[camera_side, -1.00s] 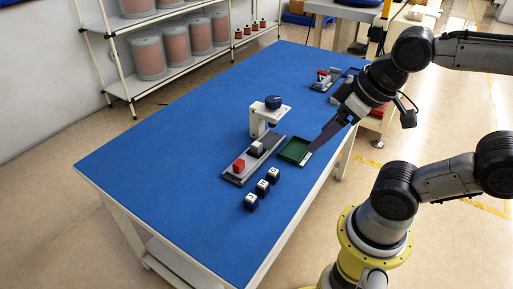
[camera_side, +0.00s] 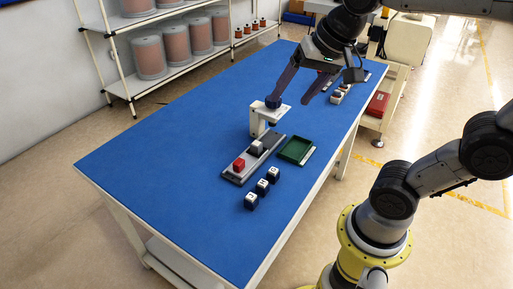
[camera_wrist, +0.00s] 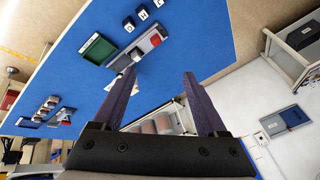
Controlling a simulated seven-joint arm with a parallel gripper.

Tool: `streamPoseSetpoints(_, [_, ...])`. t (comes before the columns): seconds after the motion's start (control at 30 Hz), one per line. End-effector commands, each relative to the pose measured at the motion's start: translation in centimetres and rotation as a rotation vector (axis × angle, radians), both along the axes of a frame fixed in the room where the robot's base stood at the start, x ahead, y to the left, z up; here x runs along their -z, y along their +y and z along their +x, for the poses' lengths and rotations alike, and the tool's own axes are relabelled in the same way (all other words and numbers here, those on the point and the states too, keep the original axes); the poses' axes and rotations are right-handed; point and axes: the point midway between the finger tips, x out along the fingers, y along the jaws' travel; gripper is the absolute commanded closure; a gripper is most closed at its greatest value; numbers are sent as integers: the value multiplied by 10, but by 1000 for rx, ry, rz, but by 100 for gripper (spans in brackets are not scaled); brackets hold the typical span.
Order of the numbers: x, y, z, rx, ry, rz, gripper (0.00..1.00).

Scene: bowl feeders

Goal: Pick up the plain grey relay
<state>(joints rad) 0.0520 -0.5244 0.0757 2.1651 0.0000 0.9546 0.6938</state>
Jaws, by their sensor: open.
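A grey block (camera_side: 257,146), which may be the plain grey relay, sits on the long grey fixture plate (camera_side: 229,177), under the white stand (camera_side: 258,124) with a dark blue top. My gripper (camera_side: 290,101) is open and empty, high above the table behind the stand. Its two spread fingers show in the wrist view (camera_wrist: 159,72), with nothing between them.
A red block (camera_side: 239,165) sits on the plate's near end. Several dark cubes with pale tops (camera_side: 262,187) stand in front. A green tray (camera_side: 297,151) lies to the right. Small parts (camera_wrist: 48,104) lie at the far end. The blue table's left side (camera_side: 165,150) is clear.

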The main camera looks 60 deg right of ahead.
Motion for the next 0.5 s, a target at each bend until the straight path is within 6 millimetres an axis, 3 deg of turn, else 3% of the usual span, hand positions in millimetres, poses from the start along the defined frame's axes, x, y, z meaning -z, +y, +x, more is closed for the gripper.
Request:
streamPoseSetpoints(0.13, [3,-20,55,235,70,89,25])
streamPoseSetpoints(0.27, [20,-43,101,432,137,151,25])
streamPoseSetpoints(0.5, [85,-96,167,704,273,211,25])
